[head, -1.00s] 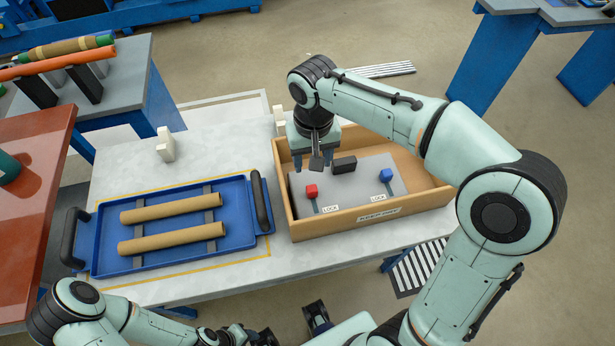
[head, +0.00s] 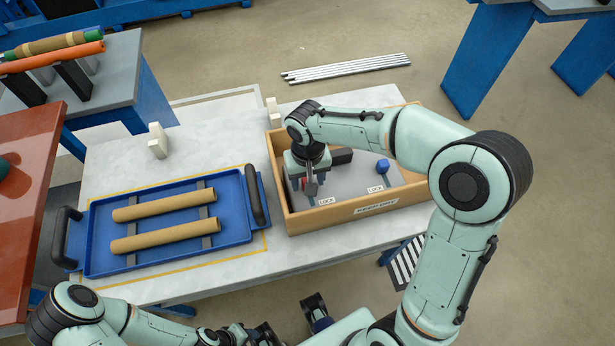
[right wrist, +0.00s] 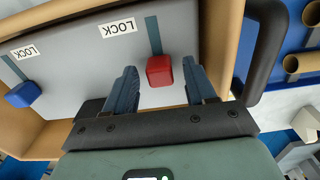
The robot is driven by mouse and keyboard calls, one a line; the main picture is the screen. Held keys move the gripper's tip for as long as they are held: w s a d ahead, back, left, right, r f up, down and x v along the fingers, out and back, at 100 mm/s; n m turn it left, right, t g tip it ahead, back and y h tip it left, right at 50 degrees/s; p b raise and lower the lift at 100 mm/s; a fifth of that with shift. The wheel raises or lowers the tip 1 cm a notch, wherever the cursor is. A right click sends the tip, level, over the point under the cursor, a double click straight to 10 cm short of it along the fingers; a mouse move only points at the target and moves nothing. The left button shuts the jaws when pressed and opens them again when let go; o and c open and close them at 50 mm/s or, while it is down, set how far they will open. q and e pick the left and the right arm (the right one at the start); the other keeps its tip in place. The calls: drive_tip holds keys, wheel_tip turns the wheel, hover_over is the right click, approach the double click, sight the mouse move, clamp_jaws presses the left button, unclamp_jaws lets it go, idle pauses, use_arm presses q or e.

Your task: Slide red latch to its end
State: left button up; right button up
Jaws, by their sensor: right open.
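The red latch (right wrist: 159,70) is a small red block on a grey panel (right wrist: 75,60) inside a wooden box. It sits at one end of a dark slot that runs towards a LOCK label. My right gripper (right wrist: 160,84) is open, its two fingers on either side of the latch in the right wrist view, with gaps to it. In the head view my right gripper (head: 308,186) is low over the panel, and the red latch (head: 305,183) is mostly hidden by it. My left gripper (head: 250,335) is at the bottom edge of the head view, its jaws unclear.
A blue latch (head: 382,166) with its own slot is to the right on the panel. A black block (head: 341,155) lies behind. The wooden box rim (head: 350,217) surrounds the panel. A blue tray (head: 100,250) with two brown tubes is at the left on the table.

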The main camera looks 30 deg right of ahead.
sight(312, 201)
clamp_jaws()
drive_tip(key=s, duration=0.1)
drive_tip(key=s+b, duration=0.1)
drive_tip(key=s, duration=0.1)
drive_tip(key=shift+s+a, duration=0.1)
drive_tip(key=shift+a, duration=0.3)
drive_tip(key=shift+s+a+b, duration=0.1)
drive_tip(key=shift+s+b, duration=0.2)
drive_tip(key=shift+s, duration=0.05)
unclamp_jaws()
drive_tip(key=shift+w, duration=0.1)
wheel_tip(312, 201, up, 14)
drive_tip(key=p, duration=0.2)
drive_tip(key=shift+f, duration=0.25)
